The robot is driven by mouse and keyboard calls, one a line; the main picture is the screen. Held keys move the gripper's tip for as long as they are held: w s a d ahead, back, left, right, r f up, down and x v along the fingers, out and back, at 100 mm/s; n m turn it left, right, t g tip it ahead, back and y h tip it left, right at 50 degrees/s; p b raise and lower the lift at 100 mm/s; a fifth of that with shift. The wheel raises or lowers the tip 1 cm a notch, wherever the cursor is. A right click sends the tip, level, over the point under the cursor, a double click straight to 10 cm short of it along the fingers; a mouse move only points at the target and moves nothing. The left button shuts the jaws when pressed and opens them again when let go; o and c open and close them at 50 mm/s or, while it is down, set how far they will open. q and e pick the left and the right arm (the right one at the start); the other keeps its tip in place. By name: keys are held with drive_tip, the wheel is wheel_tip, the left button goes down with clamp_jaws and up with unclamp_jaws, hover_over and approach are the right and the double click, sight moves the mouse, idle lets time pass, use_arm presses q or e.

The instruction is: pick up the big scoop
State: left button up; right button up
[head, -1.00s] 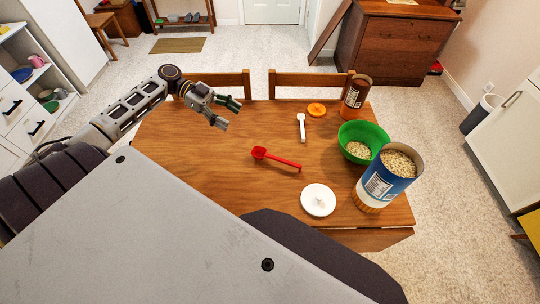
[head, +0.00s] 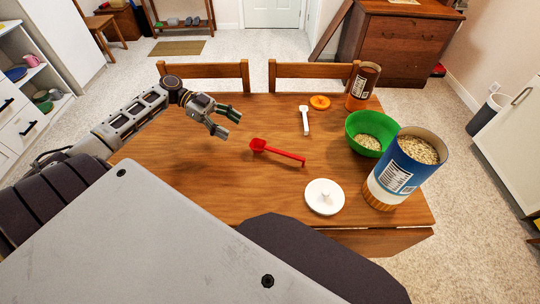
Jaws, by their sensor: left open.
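A red scoop (head: 277,152) lies on the wooden table (head: 215,190), its bowl toward the left and its handle pointing right. It looks larger than the white scoop (head: 305,120) lying further back. My left gripper (head: 229,124) is open and empty above the table, to the left of and behind the red scoop's bowl, apart from it. My right gripper is not in view.
A green bowl (head: 364,121) holding oats, a large blue canister (head: 388,183) of oats and a brown canister (head: 362,88) stand on the right. A white lid (head: 324,197) and an orange lid (head: 320,102) lie flat. Two chairs (head: 205,70) stand behind the table.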

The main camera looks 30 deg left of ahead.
use_arm(q)
drive_tip(key=shift+f, duration=0.2)
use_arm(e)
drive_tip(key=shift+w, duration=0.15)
use_arm(q)
drive_tip(key=shift+d, duration=0.1)
approach(269, 147)
drive_tip(key=shift+s+d+f+b, duration=0.1)
drive_tip(key=shift+d+f+b, duration=0.1)
drive_tip(key=shift+d, duration=0.35)
drive_tip(key=shift+s+d+f+b, duration=0.15)
drive_tip(key=shift+d+f, duration=0.05)
drive_tip(key=shift+d, duration=0.3)
drive_tip(key=shift+w+d+f, duration=0.1)
drive_tip(key=shift+d+f, duration=0.05)
drive_tip(key=shift+d, duration=0.3)
drive_tip(key=shift+w+d+f, duration=0.2)
drive_tip(key=shift+d, duration=0.25)
drive_tip(key=shift+w+b+x, duration=0.2)
drive_tip(key=shift+b+x, duration=0.15)
drive_tip(key=shift+x, duration=1.75)
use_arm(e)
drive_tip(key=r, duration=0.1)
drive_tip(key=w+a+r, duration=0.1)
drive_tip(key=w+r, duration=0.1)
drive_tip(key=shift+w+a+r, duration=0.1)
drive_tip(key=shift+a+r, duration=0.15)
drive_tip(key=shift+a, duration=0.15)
